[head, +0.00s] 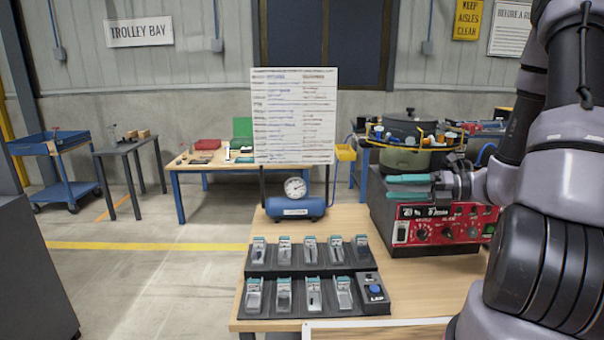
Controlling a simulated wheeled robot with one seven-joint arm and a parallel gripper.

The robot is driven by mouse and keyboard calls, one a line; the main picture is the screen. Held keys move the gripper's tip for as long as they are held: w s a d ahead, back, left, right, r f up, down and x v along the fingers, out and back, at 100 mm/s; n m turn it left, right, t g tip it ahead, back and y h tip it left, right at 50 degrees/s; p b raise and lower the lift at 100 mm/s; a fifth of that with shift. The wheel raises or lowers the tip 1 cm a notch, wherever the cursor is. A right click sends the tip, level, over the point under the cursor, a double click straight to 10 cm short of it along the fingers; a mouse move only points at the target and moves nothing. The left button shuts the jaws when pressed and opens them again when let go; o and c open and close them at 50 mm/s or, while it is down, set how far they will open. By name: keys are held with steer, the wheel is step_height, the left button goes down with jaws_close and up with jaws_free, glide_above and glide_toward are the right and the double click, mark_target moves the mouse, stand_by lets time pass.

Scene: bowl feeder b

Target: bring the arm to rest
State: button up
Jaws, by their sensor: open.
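My arm comes in from the right side of the head view and is bent. My gripper (396,187) has teal fingers that point left, one above the other with a gap between them. It is open and I see nothing between the fingers. It is in front of the dark green bowl feeder (401,159) and above the red control panel (424,228), whose upper left part is close below the fingers. I cannot tell how far the fingers are from the feeder.
A wooden table (428,273) carries a black rack (313,294) of several small bins, a blue tank with a gauge (296,208) and a white notice board (294,115). A back table (192,165), a grey side table (125,147) and a blue trolley (63,144) stand left. The floor between is clear.

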steer(key=s+a+r+n+g+h, duration=0.35)
steer(key=s+r+n+h, duration=0.5)
steer(key=n, duration=0.75)
steer(key=s+d+r+n+t+h, duration=0.2)
steer(key=r+n+t, duration=0.1)
steer(key=r+n, duration=0.3)
steer(key=s+d+r+n+t+h, duration=0.2)
steer(key=s+r+n+t+h, duration=0.1)
steer(key=r+n, duration=0.3)
steer(key=shift+d+n, duration=0.3)
steer(key=shift+d, duration=0.05)
steer(key=shift+t+h, duration=0.25)
